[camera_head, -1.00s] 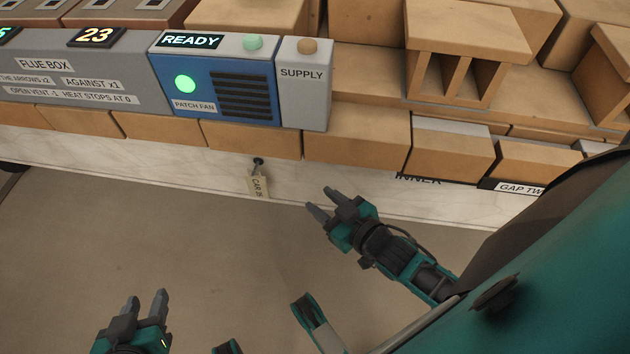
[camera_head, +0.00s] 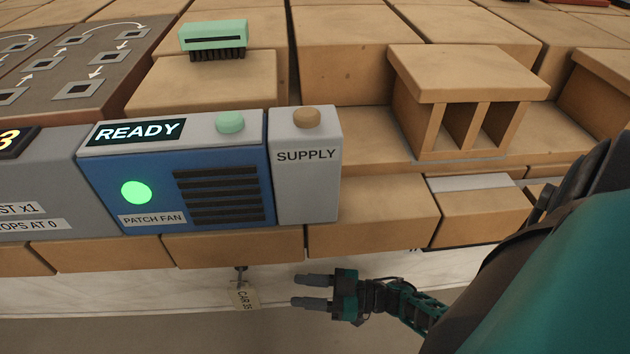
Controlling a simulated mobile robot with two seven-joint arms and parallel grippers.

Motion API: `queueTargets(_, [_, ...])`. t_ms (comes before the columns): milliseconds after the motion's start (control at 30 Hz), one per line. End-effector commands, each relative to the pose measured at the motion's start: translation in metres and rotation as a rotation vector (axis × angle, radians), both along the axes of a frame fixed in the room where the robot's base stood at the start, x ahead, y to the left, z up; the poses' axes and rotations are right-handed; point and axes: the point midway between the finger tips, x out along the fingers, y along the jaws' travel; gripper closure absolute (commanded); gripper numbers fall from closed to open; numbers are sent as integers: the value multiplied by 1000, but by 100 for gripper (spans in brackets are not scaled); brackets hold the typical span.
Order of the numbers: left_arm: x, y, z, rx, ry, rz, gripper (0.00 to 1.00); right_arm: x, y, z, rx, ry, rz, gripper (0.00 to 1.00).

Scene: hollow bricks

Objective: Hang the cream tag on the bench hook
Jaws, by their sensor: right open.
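The cream tag (camera_head: 243,296) hangs from the dark bench hook (camera_head: 240,273) on the pale front edge of the bench, below the blue box. It tilts slightly, and its lettering is only partly readable. My right gripper (camera_head: 296,291) is just to the right of the tag. Its two fingers point left and stand apart with nothing between them. A gap shows between the fingertips and the tag. My left gripper is outside the view.
The blue patch fan box (camera_head: 226,195) with a READY display and the grey supply box (camera_head: 307,183) stand above the hook. Hollow bricks (camera_head: 373,212) line the bench edge. A green brush (camera_head: 214,40) lies behind. Floor below the edge is clear.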

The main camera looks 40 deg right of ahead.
Motion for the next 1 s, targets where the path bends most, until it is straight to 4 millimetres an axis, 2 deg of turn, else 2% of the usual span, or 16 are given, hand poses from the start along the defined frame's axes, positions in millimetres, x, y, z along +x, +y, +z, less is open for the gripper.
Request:
queueTargets(300, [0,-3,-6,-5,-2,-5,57,46,45,-1,2,-4,-1,58])
queueTargets(500, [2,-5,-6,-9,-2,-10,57,65,65,-1,1,-3,-1,58])
queueTargets(967, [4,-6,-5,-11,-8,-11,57,73,73,0,0,0,-1,58])
queueTargets(1000, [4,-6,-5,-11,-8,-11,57,73,72,0,0,0,-1,61])
